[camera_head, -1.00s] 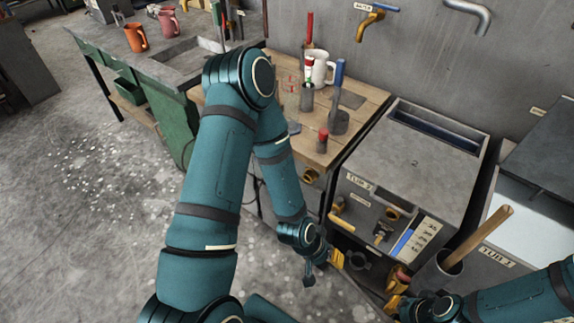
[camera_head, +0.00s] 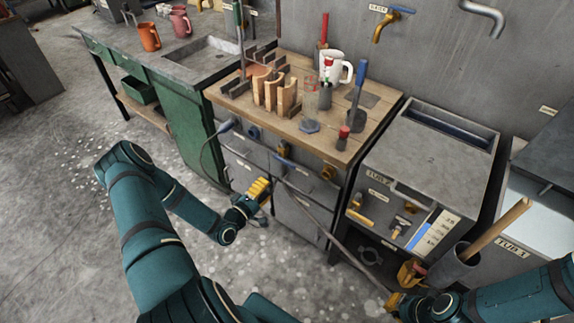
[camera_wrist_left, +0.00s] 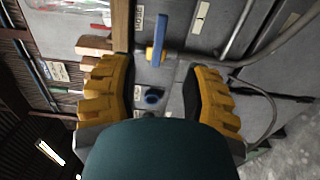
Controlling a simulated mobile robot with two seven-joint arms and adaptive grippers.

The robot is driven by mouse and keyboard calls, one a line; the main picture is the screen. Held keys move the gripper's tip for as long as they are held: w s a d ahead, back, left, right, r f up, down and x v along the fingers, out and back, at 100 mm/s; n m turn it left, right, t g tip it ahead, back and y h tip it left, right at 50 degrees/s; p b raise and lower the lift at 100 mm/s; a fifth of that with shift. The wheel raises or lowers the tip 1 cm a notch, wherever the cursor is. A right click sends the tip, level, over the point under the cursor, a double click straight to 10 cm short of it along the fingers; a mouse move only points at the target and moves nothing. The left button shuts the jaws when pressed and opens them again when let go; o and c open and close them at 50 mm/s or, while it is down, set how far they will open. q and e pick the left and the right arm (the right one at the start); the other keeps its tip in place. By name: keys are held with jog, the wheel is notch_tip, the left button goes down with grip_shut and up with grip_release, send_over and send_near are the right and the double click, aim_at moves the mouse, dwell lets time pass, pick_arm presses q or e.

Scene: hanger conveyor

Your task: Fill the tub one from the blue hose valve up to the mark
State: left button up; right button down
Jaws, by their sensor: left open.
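My left gripper (camera_head: 259,190) is open and empty, in front of the bench's grey cabinet. A tub with a small label (camera_head: 514,248), hard to read, stands at right. A gauge with a blue strip (camera_head: 430,236) is on the box labelled TUB 2 (camera_head: 378,179).
The wooden bench top (camera_head: 275,118) holds wooden blocks, a white mug (camera_head: 335,67) and tools. A grey pot with a wooden handle (camera_head: 455,265) stands near my right arm.

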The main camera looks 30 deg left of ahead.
aim_at(289, 165)
pick_arm(q)
jog(key=w, duration=0.9)
jog(key=w+d+b, duration=0.1)
jog(key=w, duration=0.3)
jog(key=shift+w+d, duration=0.1)
jog(key=shift+w, duration=0.15)
grip_shut()
